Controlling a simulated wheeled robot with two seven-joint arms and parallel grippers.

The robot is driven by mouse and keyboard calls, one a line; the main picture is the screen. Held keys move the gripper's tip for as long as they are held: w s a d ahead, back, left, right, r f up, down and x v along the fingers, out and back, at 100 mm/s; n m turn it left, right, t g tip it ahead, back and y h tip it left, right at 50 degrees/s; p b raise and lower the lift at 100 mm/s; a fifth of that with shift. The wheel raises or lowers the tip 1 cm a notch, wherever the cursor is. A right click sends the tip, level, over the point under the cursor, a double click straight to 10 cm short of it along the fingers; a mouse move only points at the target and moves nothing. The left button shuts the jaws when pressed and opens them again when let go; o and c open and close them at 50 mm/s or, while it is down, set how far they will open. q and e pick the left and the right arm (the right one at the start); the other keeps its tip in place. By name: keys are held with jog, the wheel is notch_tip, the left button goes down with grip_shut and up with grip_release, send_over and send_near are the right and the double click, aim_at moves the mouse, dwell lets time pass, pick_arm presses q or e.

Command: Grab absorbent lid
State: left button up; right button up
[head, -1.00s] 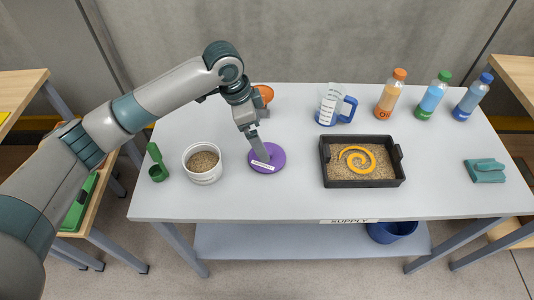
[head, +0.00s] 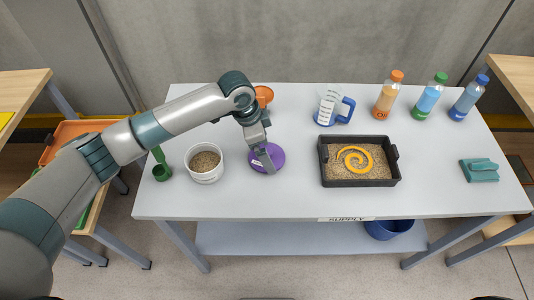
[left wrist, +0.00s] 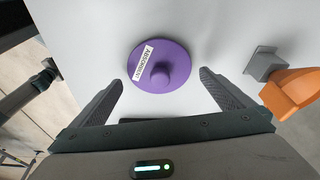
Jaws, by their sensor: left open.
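The absorbent lid is a purple disc (head: 277,154) with a round knob and a white label, lying flat on the table left of centre. In the left wrist view the lid (left wrist: 178,54) and its knob show beyond the fingertips, with the label reading "ABSORBENT". My left gripper (head: 264,158) is above the lid. It also shows in the left wrist view (left wrist: 160,82), where its two fingers are spread wide with nothing between them. The white tub of grains (head: 204,175) stands open left of the lid. My right gripper is in neither view.
A green scoop (head: 162,170) is left of the tub, and an orange funnel-like item (head: 263,94) is behind the lid. A black tray (head: 359,183) with grains and an orange spiral is to the right. A measuring jug (head: 333,106) and several bottles stand at the back.

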pick_arm(q)
jog(key=shift+x, duration=1.1)
jog(key=c, duration=0.9)
